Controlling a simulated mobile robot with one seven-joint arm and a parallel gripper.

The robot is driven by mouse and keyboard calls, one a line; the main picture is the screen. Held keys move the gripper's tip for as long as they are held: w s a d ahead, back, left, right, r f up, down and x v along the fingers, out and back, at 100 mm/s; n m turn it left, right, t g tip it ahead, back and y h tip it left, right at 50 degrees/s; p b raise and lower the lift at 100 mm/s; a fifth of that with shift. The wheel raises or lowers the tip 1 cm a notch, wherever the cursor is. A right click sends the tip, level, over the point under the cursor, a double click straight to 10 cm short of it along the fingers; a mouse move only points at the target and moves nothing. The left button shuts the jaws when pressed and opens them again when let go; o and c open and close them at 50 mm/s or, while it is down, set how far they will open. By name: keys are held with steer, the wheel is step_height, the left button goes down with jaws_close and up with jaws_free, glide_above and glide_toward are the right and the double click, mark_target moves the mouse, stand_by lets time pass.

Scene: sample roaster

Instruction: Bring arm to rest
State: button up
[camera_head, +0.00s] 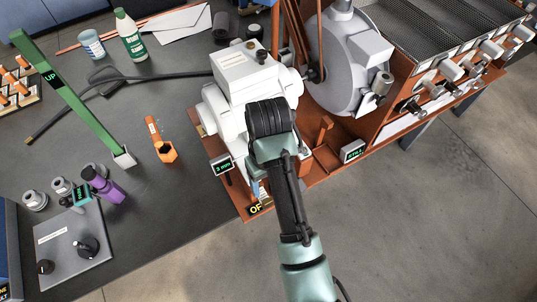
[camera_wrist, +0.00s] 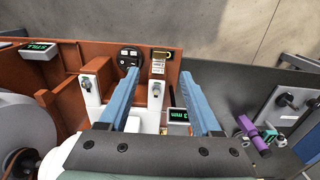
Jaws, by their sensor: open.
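My arm reaches up from the bottom of the head view over the front edge of the brown roaster stand. My gripper (camera_wrist: 160,74) shows in the wrist view as two blue fingers, spread apart with nothing held between them. Beyond the fingertips are the brown panel with a round black socket (camera_wrist: 131,57) and a small label plate (camera_wrist: 161,54). In the head view the gripper is mostly hidden behind my wrist; only a bit of blue shows near the "OF" sign (camera_head: 257,209). I cannot tell whether the fingers touch anything.
The white machine (camera_head: 247,75) and grey drum (camera_head: 346,60) stand close behind my wrist. A small display (camera_head: 222,167) is just left. A green lever (camera_head: 75,100), orange tool (camera_head: 162,146) and purple handle (camera_head: 105,187) are on the dark table. Open floor lies right.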

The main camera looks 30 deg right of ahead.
steer(key=shift+r, duration=0.35)
stand_by(0.3)
